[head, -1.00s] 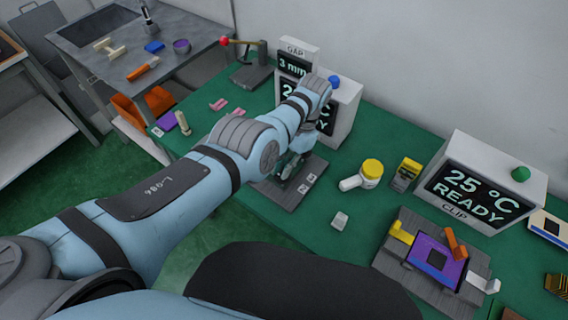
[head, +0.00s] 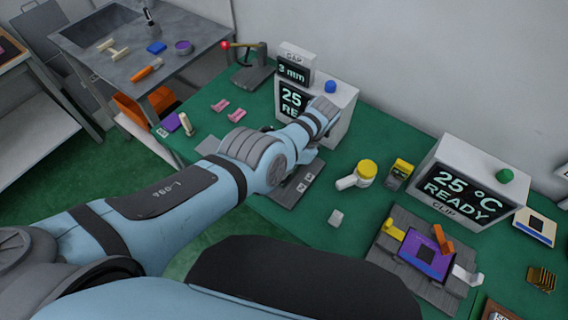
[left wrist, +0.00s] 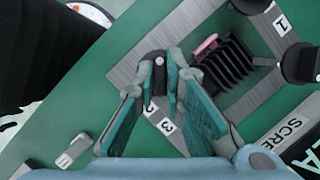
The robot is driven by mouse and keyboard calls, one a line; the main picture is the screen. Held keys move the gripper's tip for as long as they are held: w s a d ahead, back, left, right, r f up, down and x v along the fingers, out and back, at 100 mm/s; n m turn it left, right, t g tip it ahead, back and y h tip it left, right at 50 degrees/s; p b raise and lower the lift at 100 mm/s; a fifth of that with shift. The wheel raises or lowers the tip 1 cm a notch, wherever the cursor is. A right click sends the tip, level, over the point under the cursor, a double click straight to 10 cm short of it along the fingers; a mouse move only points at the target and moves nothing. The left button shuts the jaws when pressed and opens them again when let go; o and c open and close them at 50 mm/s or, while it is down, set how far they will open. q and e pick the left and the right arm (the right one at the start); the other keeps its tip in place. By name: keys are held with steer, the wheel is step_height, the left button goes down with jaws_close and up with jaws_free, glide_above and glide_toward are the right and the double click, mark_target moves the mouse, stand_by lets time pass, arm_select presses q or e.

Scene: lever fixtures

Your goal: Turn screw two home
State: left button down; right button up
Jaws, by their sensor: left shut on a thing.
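In the left wrist view my left gripper (left wrist: 160,75) has its teal fingers closed around a black screw knob (left wrist: 158,62), beside the label 2 on a grey plate (left wrist: 180,28). A label 3 is close by. Other black knobs (left wrist: 300,62) stand near the label 1 at the right. A black finned block (left wrist: 226,68) with a pink piece at its edge sits on the plate. In the head view the grey plate (head: 288,196) shows beyond my left forearm, which hides the gripper and knobs. My right gripper is in neither view.
A display box (head: 345,100) stands behind my wrist, and a second one (head: 470,185) is at the right.

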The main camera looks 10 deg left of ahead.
arm_select(q)
steer(key=shift+m, duration=0.4)
steer(key=c, duration=1.7)
jaws_free()
